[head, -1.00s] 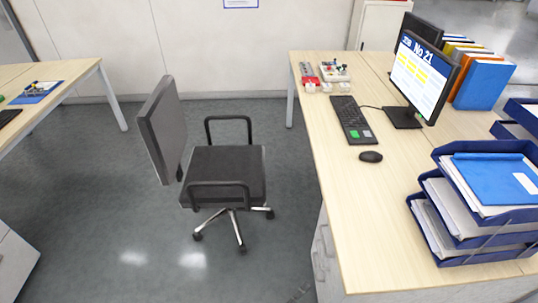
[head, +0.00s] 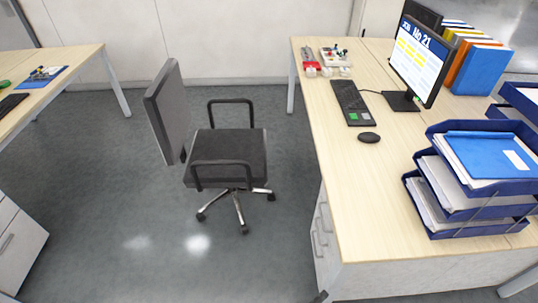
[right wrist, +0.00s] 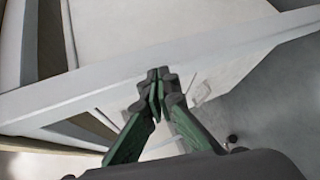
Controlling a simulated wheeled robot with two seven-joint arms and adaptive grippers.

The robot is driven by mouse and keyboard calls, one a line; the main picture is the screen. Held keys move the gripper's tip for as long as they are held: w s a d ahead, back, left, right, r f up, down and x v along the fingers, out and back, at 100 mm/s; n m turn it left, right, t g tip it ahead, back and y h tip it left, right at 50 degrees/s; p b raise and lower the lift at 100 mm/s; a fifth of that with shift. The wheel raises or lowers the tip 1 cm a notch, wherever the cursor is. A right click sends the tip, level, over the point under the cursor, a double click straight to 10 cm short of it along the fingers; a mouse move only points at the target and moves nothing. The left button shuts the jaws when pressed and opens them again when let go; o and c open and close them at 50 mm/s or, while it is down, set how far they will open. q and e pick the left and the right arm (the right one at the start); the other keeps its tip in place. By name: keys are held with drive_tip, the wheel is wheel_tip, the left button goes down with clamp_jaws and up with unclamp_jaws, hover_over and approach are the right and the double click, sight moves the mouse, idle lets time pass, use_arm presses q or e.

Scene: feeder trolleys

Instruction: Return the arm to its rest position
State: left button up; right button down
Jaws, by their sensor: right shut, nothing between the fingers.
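My right gripper (right wrist: 158,95) shows in the right wrist view with its green and dark fingers together and nothing between them. Behind it are a pale bar or edge (right wrist: 70,100) and white panels, seen at a slant; I cannot tell whether the gripper touches them. In the head view only a small dark tip of my right gripper (head: 319,297) shows at the bottom edge, beside the desk drawers. My left gripper is in neither view.
A wooden desk (head: 345,200) at the right holds a monitor (head: 418,65), keyboard (head: 352,102), mouse (head: 369,137) and blue paper trays (head: 480,187). An office chair (head: 228,155) stands left of it. Another desk (head: 75,62) is at far left.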

drive_tip(key=s+d+f+m+g+y, duration=0.1)
drive_tip(key=s+d+f+g+y, duration=0.15)
drive_tip(key=s+d+f, duration=0.45)
drive_tip(key=s+d+f+m+g+y, duration=0.2)
drive_tip(key=s+d+f+g, duration=0.15)
drive_tip(key=s+f, duration=0.7)
use_arm(q)
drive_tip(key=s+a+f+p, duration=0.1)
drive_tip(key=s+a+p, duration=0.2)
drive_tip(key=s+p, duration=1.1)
drive_tip(key=p, duration=0.4)
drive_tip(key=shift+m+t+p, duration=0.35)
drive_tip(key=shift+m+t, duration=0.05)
use_arm(e)
drive_tip(key=s+d+f+m+g+y, duration=0.1)
drive_tip(key=s+d+f+m+y, duration=0.1)
drive_tip(key=s, duration=1.5)
drive_tip(key=s+d+f+m+g+y, duration=0.1)
drive_tip(key=s+f+y, duration=0.3)
drive_tip(key=s, duration=1.3)
drive_tip(key=shift+d+f+m+g, duration=0.4)
drive_tip(key=shift+d+f+m, duration=0.2)
drive_tip(key=shift+d+f, duration=0.1)
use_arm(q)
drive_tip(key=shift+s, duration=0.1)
